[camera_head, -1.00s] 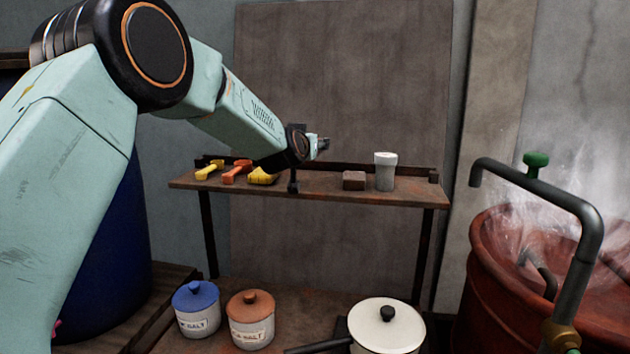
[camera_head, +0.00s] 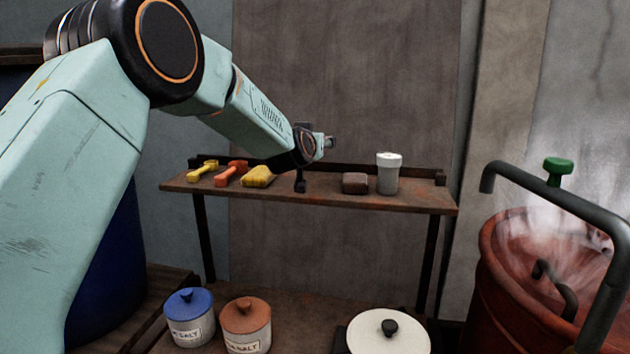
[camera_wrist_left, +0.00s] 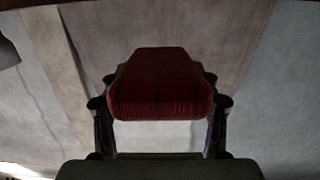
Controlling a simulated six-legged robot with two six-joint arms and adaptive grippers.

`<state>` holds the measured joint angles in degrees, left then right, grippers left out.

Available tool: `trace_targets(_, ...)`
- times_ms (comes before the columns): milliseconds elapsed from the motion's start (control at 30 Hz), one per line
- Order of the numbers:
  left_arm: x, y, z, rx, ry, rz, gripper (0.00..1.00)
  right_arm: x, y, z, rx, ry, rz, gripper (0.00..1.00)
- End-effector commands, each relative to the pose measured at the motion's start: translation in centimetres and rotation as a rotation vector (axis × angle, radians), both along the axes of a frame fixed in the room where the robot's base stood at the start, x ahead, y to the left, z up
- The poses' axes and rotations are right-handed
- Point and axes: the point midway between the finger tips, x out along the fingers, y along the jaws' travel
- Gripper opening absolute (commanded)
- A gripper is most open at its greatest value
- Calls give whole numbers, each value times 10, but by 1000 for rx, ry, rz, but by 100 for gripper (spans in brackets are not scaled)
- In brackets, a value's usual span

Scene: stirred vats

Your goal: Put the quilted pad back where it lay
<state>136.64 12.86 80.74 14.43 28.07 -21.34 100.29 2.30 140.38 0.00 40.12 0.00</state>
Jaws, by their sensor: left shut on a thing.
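In the left wrist view, a dark red pad (camera_wrist_left: 160,88) with a ribbed, quilted-looking surface sits between the two fingers of my left gripper (camera_wrist_left: 158,108). The gripper is shut on it. In the head view, my left gripper (camera_head: 327,142) is above the shelf (camera_head: 325,196), in front of the back board. The pad cannot be made out in this view; the wrist hides it. My right gripper is not in view.
On the shelf are a yellow scoop (camera_head: 202,171), an orange scoop (camera_head: 231,174), a yellow lump (camera_head: 258,177), a brown block (camera_head: 355,183) and a white-lidded jar (camera_head: 389,174). Lidded pots (camera_head: 190,318) stand below. A steaming red vat (camera_head: 500,260) and tap are right.

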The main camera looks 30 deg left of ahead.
Motion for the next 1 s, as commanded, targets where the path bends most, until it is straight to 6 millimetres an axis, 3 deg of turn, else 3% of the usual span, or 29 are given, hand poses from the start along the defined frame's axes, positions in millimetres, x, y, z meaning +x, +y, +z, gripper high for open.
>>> trace_targets(33, -1, 0, -15, -3, 7, 0, 25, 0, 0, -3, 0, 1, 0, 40)
trace_targets(133, -1, 1, -32, -2, 6, 1, 25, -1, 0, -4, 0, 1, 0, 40)
trace_targets(433, 0, 1, -56, -1, 2, 1, 25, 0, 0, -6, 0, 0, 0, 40)
trace_targets(600, 1, 1, -80, -1, 4, 1, 25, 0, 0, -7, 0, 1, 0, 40)
trace_targets(867, 2, 2, -84, -1, 1, 0, 25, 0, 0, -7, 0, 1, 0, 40)
trace_targets(900, 2, 1, -85, -1, 2, 0, 65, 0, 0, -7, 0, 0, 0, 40)
trace_targets(1000, 2, 1, -85, -2, 3, 0, 74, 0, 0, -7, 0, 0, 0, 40)
